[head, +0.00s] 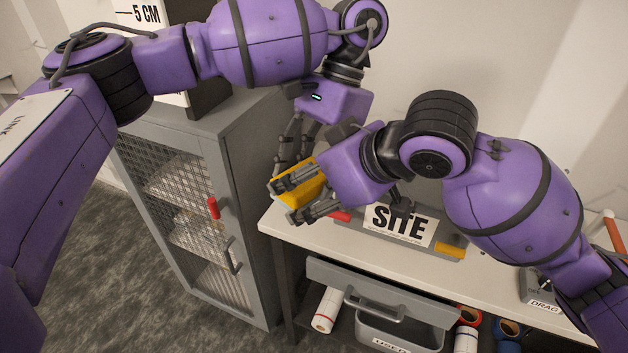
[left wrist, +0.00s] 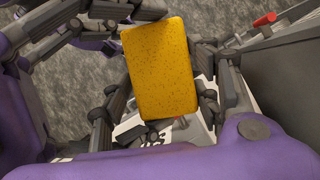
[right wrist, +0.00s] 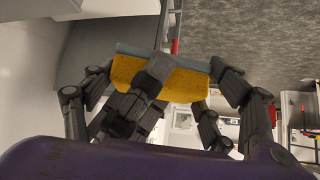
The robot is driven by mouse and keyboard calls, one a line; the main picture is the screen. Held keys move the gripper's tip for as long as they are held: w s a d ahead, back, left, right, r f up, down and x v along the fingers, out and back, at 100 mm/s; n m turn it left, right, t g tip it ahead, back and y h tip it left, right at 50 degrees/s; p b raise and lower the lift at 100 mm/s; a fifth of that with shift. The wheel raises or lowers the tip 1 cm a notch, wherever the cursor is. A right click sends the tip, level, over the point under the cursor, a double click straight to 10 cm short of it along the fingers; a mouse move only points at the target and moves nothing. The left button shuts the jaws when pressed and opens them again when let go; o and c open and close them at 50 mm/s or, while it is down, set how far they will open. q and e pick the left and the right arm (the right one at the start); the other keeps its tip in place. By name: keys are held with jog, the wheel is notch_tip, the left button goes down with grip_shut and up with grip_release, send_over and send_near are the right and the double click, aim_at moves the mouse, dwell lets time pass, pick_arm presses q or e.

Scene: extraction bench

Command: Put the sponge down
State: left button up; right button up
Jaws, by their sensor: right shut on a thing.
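The yellow sponge (head: 297,187) is held in the air near the left end of the bench, beside the grey cabinet. My right gripper (head: 290,200) is shut on the sponge, its fingers reaching in from the right. The right wrist view shows the sponge (right wrist: 190,86) across its fingers, with a grey layer along one side. My left gripper (head: 291,152) is above and just behind it, fingers pointing down and spread. In the left wrist view the sponge's broad speckled face (left wrist: 160,68) lies between those open fingers; whether they touch it I cannot tell.
Below are an open grey drawer or bin (head: 390,332) labelled USED and several rolls (head: 326,310).

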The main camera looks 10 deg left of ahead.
pick_arm(q)
jog(key=shift+o, duration=1.1)
